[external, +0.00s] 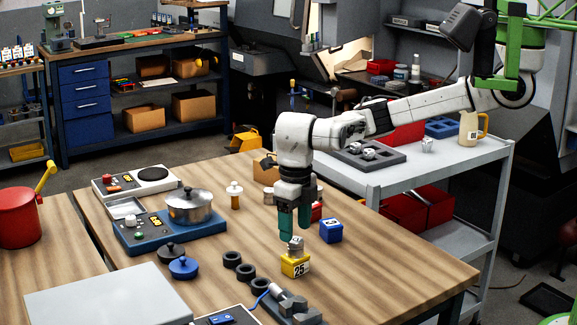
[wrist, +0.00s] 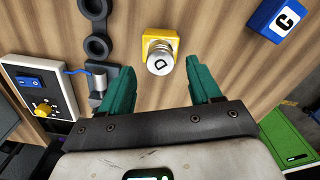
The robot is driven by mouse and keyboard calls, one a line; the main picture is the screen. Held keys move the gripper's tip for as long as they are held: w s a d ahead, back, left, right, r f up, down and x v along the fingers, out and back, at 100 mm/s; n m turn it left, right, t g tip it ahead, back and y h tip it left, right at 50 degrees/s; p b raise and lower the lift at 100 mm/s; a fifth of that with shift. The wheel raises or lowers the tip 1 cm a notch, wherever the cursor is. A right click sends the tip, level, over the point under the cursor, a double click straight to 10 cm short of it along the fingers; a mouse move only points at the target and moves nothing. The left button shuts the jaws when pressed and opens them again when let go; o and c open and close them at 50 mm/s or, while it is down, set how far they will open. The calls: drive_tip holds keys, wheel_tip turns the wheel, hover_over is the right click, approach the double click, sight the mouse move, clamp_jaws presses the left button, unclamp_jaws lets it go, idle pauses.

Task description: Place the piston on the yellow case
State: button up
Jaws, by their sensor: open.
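The piston (external: 296,243) is a small silver cylinder standing on top of the yellow case (external: 296,266), which bears the label 25. In the wrist view the piston (wrist: 160,60) shows its round top marked D, with the yellow case (wrist: 156,36) partly hidden beneath it. My gripper (external: 294,229) has teal fingers and is above the table at the piston. In the wrist view its fingers (wrist: 166,84) are spread wide, with the piston ahead of the gap between them and clear of both. Nothing is held.
A blue case (external: 331,231) stands to the right of the yellow one, and a red case (external: 316,211) is partly hidden behind my gripper. Black rings (external: 246,273) and a grey fixture (external: 292,304) lie to the left and front. The table's right front is clear.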

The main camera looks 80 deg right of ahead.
sight(295, 239)
wheel_tip(295, 239, up, 8)
drive_tip(key=shift+f, duration=0.2)
